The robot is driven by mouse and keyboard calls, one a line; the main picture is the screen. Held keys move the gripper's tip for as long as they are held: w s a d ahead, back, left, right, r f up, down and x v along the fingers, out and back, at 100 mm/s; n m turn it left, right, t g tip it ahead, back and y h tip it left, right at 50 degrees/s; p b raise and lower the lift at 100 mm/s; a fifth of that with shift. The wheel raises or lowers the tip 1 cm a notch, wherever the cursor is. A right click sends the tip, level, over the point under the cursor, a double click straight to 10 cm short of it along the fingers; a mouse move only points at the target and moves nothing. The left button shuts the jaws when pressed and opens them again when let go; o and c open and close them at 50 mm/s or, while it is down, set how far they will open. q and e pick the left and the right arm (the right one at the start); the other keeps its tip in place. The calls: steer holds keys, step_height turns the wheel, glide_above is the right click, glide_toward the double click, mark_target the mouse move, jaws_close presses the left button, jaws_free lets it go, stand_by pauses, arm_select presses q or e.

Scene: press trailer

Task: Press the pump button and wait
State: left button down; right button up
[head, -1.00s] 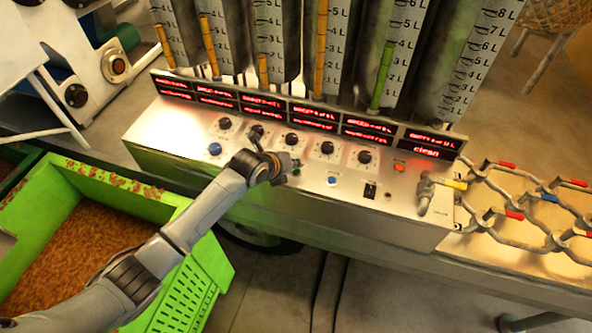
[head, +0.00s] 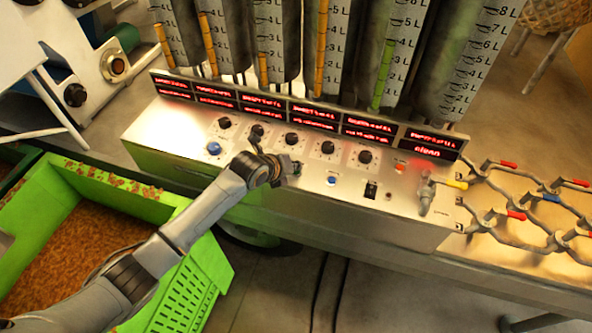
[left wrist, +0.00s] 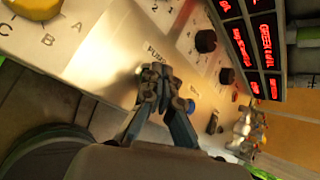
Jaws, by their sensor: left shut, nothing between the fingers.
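The metal control panel (head: 250,200) has a row of black knobs and several buttons. My left gripper (head: 290,170) is at the front middle of the panel, with its fingers closed. It also shows in the left wrist view (left wrist: 157,72), its tips close together at the panel face, just below printed letters that seem to read "PUMP". My right gripper is not in view.
A blue button (head: 332,181) lies right of my gripper, with an orange-red lit button (head: 400,167) farther right. A yellow-handled valve (head: 447,183) sits at the panel's right end. Red displays (head: 310,113) and measuring tubes stand behind. A green bin (head: 190,285) lies below my arm.

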arm_select(q)
steer(key=shift+f, duration=0.2)
steer(key=shift+r, duration=0.1)
steer(key=shift+r+p, duration=0.6)
steer(key=shift+r, duration=0.15)
steer(key=shift+r+p, duration=2.1)
steer(key=shift+r, duration=0.4)
step_height(320, 180, up, 10)
steer(key=p, duration=0.4)
